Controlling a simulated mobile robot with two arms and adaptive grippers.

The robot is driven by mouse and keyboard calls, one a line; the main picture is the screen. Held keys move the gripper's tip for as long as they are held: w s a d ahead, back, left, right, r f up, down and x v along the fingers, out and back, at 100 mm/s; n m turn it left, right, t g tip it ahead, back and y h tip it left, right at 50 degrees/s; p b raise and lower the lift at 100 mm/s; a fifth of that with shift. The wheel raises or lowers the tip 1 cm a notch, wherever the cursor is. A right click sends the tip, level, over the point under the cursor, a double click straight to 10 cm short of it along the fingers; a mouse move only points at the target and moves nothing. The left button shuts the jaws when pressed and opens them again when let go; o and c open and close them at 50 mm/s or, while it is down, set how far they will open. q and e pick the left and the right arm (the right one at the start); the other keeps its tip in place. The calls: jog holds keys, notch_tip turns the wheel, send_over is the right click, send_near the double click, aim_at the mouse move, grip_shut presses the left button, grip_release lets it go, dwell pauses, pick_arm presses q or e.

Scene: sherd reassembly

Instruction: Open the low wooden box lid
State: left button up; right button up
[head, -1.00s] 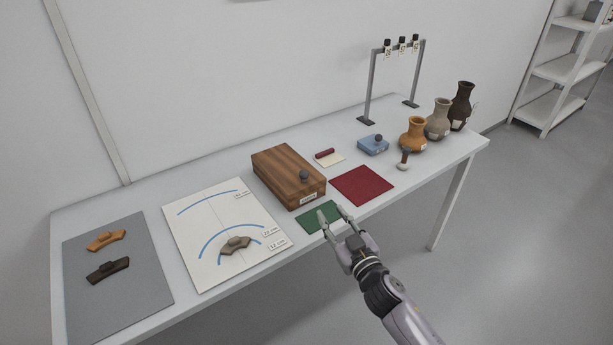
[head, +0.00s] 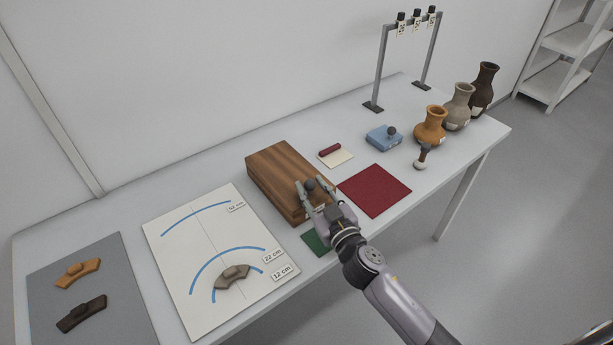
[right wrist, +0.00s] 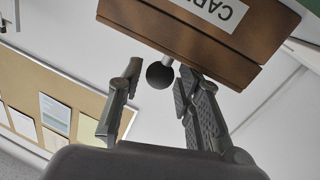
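The low wooden box (head: 276,168) stands on the table with its lid down. The box front (right wrist: 195,28) carries a white label, partly cut off. The hand hides part of the box's front right corner. My left gripper is not in view.
A green mat (head: 316,243) lies under my right arm, a red mat (head: 374,190) to the right. A blue box (head: 383,138) and several vases stand at the back right.

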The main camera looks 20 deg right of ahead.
jog(key=shift+w, duration=0.1)
jog(key=shift+r, duration=0.1)
jog(key=shift+c, duration=0.4)
grip_shut()
